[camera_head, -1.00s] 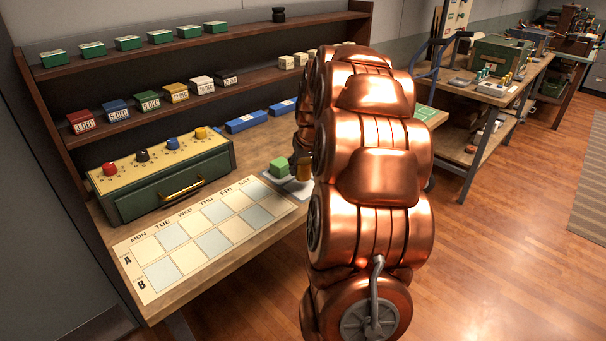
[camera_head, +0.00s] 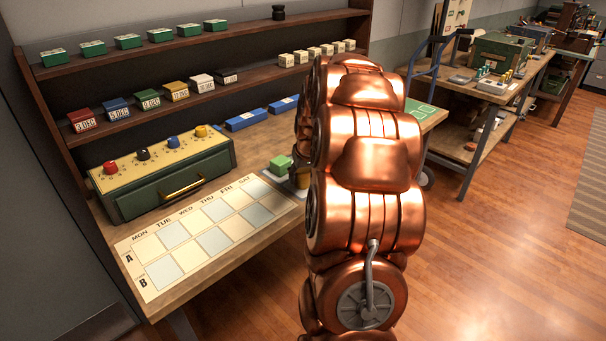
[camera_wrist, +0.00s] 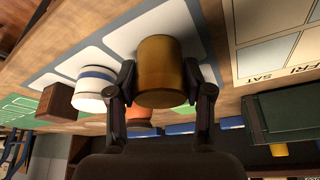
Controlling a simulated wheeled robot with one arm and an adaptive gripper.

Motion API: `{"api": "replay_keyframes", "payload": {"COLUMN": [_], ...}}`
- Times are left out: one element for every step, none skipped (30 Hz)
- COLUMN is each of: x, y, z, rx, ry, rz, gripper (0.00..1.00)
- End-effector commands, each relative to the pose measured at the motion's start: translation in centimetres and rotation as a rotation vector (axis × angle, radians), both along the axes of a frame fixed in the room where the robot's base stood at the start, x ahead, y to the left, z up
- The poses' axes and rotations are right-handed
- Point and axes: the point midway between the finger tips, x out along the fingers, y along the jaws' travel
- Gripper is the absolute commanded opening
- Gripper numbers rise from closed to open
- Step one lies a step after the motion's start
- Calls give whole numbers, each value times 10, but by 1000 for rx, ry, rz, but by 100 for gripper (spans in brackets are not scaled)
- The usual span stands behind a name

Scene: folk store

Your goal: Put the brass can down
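The brass can (camera_wrist: 160,72) is a plain golden cylinder in the wrist view. It sits between the two fingers of my gripper (camera_wrist: 163,82), which close against its sides. A white, rounded pad (camera_wrist: 128,38) lies behind the can, and I cannot tell whether the can touches it. In the head view a small amber part of the can (camera_head: 301,180) shows beside my copper arm, which hides most of my gripper. A green block (camera_head: 279,165) is just left of it.
A white cylinder with a blue band (camera_wrist: 95,88), a brown block (camera_wrist: 58,100) and an orange object (camera_wrist: 138,112) are close by. The calendar board (camera_head: 205,233) and green control box (camera_head: 170,172) lie left on the bench. Shelves with small boxes stand behind.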

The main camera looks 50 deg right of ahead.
Motion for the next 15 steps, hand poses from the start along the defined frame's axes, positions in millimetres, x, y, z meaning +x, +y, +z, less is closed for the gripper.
{"api": "replay_keyframes", "payload": {"x": [0, 0, 0, 0, 0, 0, 0, 0, 0, 0, 0, 0, 0, 0, 0], "y": [0, 0, 0, 0, 0, 0, 0, 0, 0, 0, 0, 0, 0, 0, 0], "z": [0, 0, 0, 0, 0, 1, 1, 1, 1, 1, 1, 1, 1, 1, 1], "rx": [0, 0, 0, 0, 0, 0, 0, 0, 0, 0, 0, 0, 0, 0, 0], "ry": [0, 0, 0, 0, 0, 0, 0, 0, 0, 0, 0, 0, 0, 0, 0], "rz": [0, 0, 0, 0, 0, 0, 0, 0, 0, 0, 0, 0, 0, 0, 0], "gripper": [58, 61, 65, 68, 72, 75, 75, 75, 75, 75, 75, 75, 75, 75, 75]}}
